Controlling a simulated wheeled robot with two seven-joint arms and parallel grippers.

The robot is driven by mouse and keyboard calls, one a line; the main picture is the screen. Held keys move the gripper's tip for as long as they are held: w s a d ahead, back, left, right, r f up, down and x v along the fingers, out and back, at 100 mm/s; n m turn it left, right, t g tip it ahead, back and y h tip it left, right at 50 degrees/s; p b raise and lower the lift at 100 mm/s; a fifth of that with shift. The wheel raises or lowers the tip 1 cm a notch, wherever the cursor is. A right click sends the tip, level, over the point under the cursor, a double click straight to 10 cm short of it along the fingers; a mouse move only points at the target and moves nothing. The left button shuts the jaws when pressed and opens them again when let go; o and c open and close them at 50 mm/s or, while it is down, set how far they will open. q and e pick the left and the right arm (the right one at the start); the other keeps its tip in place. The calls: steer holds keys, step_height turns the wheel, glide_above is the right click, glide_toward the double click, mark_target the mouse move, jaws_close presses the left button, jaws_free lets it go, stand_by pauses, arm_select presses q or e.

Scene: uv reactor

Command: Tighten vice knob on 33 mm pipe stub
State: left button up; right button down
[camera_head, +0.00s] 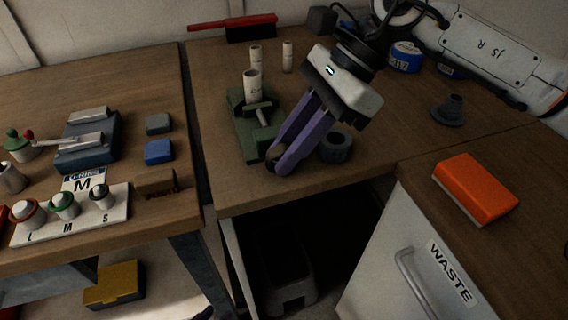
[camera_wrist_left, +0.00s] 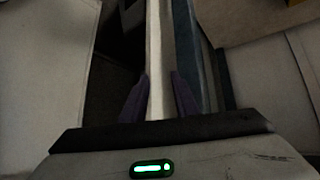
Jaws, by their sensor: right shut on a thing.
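The green vice (camera_head: 240,125) stands on the middle bench. A pale pipe stub (camera_head: 252,88) stands upright at its jaws; I cannot read its size. My right gripper (camera_head: 279,160) reaches down from the upper right, with its purple fingers shut on the vice knob (camera_head: 273,152) at the front end. The fingers hide much of the knob. My left gripper (camera_wrist_left: 160,95) is open and empty in the left wrist view, its purple fingers apart. It is low, by the gap between benches; only a sliver shows at the bottom of the head view.
Two more pipe stubs (camera_head: 255,54) (camera_head: 288,56) stand behind the vice. A dark ring (camera_head: 335,148) lies right of the gripper. A red-handled brush (camera_head: 250,30) lies at the back. An orange block (camera_head: 475,188) rests on the waste cabinet. The left bench holds a labelled knob rack (camera_head: 90,222).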

steer(key=y+b, duration=0.2)
steer(key=b, duration=0.1)
steer(key=shift+w+d+f+g, duration=0.1)
steer(key=shift+d+f+g, duration=0.1)
steer(key=shift+f+g, duration=0.2)
steer(key=shift+d+r+y+b, duration=0.1)
steer(key=shift+r+y+b, duration=0.05)
steer(key=shift+y+b, duration=0.8)
steer(key=shift+r+g, duration=0.15)
steer(key=shift+g, duration=0.15)
steer(key=c, duration=1.9)
jaws_free()
steer(key=shift+o, duration=0.2)
